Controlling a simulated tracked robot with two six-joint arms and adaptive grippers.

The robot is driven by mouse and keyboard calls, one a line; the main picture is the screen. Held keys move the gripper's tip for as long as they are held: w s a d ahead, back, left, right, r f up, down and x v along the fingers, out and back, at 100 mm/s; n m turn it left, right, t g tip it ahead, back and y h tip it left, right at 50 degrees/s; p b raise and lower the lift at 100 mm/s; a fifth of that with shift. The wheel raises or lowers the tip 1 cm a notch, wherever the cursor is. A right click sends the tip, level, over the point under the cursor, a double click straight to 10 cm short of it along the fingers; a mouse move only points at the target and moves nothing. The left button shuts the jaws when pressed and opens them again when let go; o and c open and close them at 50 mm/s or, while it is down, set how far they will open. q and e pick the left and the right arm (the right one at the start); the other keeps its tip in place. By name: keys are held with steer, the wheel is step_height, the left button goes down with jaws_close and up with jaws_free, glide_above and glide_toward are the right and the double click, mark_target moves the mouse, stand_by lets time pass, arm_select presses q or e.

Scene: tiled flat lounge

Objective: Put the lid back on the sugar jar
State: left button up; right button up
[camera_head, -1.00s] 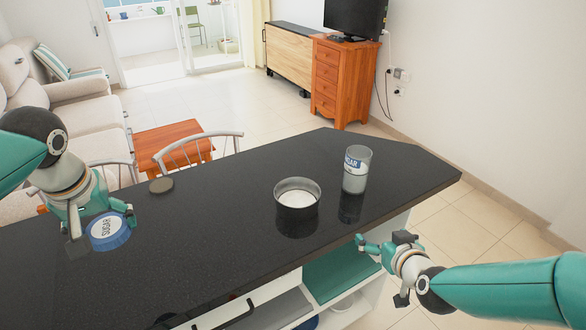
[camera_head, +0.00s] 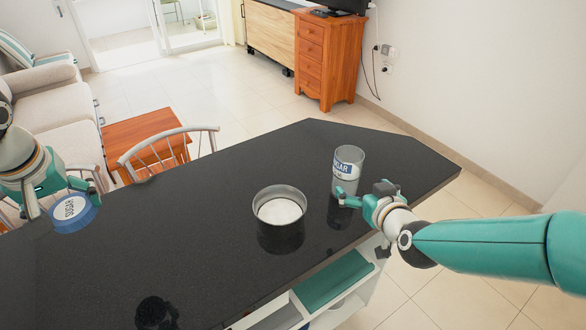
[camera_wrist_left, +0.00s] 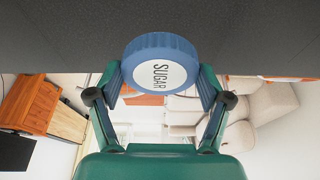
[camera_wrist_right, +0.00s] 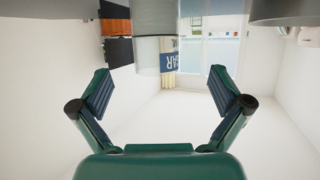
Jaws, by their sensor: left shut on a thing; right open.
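The sugar jar (camera_head: 347,170) is a clear glass with a blue-and-white label. It stands upright and open-topped on the dark counter. It also shows in the right wrist view (camera_wrist_right: 155,35), beyond and between the fingers. The blue lid (camera_head: 73,213), with a white SUGAR disc, is in my left gripper (camera_head: 70,190) at the counter's left end. The left wrist view shows the lid (camera_wrist_left: 160,41) between both fingers, label towards the camera. My right gripper (camera_head: 364,193) is open and empty, just in front of the jar; whether it touches the jar is unclear.
A metal pot (camera_head: 279,190) with white contents stands left of the jar. A small dark object (camera_head: 155,312) shows near the counter's front edge. A chair (camera_head: 170,150) stands behind the counter (camera_head: 180,235), whose middle left is clear.

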mark_target(352, 176)
arm_select(q)
steer(key=shift+w+d, duration=0.15)
steer(key=shift+w, duration=0.15)
steer(key=shift+r+p, duration=0.75)
arm_select(e)
steer(key=shift+d+x, duration=0.15)
steer(key=shift+x, duration=1.55)
steer(key=shift+d+x, duration=0.15)
steer(key=shift+x, duration=1.6)
steer(key=shift+f, duration=0.1)
arm_select(q)
steer(key=shift+r+p, duration=0.3)
steer(key=shift+r, duration=0.05)
arm_select(e)
steer(key=shift+w+a+f, duration=0.1)
steer(key=shift+w+f, duration=0.1)
steer(key=shift+w, duration=0.3)
arm_select(q)
steer(key=shift+r+p, duration=0.55)
steer(key=shift+p, duration=0.1)
arm_select(e)
steer(key=x, duration=0.4)
steer(key=shift+f, duration=0.15)
